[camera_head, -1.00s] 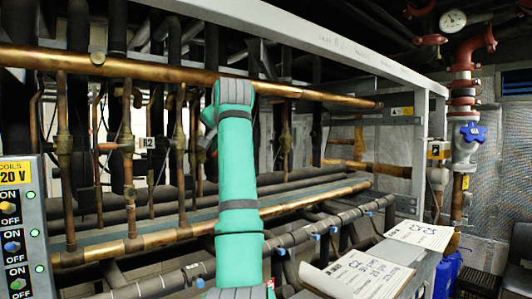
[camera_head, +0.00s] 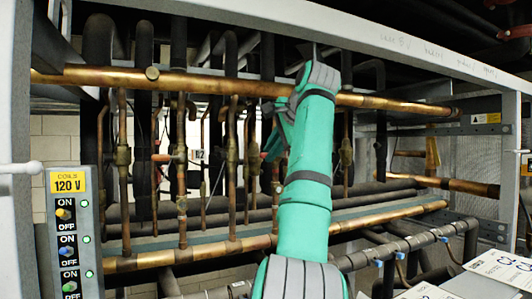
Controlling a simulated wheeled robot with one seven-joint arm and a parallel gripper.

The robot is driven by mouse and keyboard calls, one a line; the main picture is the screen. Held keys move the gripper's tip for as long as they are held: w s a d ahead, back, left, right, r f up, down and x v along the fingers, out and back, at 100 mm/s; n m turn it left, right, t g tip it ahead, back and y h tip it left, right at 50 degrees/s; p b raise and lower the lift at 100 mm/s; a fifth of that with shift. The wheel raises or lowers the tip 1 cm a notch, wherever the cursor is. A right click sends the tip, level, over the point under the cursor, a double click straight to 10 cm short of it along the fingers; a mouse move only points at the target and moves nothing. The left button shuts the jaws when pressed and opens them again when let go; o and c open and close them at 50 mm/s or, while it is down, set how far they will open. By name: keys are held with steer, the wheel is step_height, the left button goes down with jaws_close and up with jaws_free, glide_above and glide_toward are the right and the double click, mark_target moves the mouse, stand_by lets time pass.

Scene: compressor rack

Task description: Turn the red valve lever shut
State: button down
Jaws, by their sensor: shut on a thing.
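My gripper (camera_head: 274,140) is at the end of my teal arm, in among the vertical copper pipes of the rack. It is shut on the red valve lever (camera_head: 264,155), of which only a small red bit shows beside the fingers. The fingers and arm hide most of the lever, so its exact angle cannot be told. The lever is beside a vertical copper pipe with a brass valve body (camera_head: 231,155). Another red handle (camera_head: 161,157) is on a pipe further left, apart from my gripper.
A horizontal copper pipe (camera_head: 215,84) crosses in front above the valves, close to my arm. A lower copper pipe (camera_head: 210,247) runs below. A switch box (camera_head: 70,235) stands at the left, and white labelled sheets (camera_head: 500,268) lie at the lower right.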

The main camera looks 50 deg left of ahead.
stand_by(0.4)
steer(key=c, duration=1.7)
jaws_free()
steer(key=shift+c, duration=0.2)
steer(key=shift+w, duration=0.1)
steer(key=v, duration=1)
steer(key=shift+d+r, duration=0.2)
steer(key=shift+d, duration=0.15)
